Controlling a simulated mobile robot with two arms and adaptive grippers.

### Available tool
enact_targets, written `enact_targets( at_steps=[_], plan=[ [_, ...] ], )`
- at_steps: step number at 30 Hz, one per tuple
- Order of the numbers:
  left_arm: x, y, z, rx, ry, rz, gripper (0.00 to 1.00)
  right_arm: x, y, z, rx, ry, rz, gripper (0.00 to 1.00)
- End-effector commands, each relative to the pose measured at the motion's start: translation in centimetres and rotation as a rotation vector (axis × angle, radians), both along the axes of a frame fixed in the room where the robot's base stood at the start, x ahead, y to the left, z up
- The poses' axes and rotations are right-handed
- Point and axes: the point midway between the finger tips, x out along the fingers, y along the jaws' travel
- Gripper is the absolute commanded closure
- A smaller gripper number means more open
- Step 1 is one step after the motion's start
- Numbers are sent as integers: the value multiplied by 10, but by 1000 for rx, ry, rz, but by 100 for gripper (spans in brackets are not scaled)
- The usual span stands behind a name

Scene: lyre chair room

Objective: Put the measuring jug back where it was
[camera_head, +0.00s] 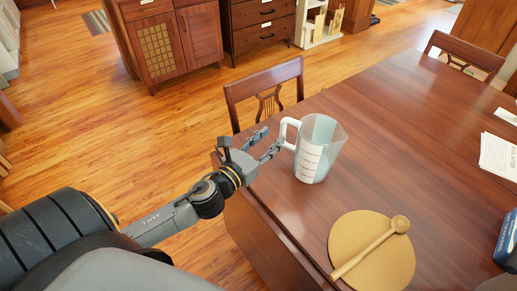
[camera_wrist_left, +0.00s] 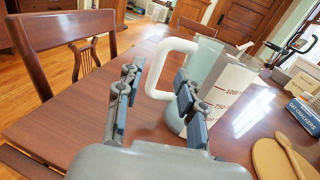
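The measuring jug (camera_head: 318,150) is clear with a white handle and a marked scale. It stands upright on the wooden table (camera_head: 375,125) near its left edge, handle toward my left gripper (camera_head: 268,141). In the left wrist view the jug (camera_wrist_left: 215,80) is just ahead, and its handle (camera_wrist_left: 152,68) shows between and beyond the fingers. My left gripper (camera_wrist_left: 158,95) is open with nothing clamped; whether a finger touches the handle I cannot tell.
A lyre-back chair (camera_head: 265,90) stands by the table's far left side. The table behind the jug is clear.

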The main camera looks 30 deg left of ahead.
Motion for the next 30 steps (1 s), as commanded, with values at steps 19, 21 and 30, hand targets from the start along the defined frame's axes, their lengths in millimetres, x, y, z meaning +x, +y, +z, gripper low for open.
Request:
enact_targets(
  at_steps=[19,21,30],
  plan=[
    [-45,4,1,1,-1,0,62,0,1,-10,1,0,0,60],
    [-45,4,1,1,-1,0,62,0,1,-10,2,0,0,60],
    [-56,28,-22,-526,109,224,62,-1,4,-10,4,1,-2,60]
  ],
)
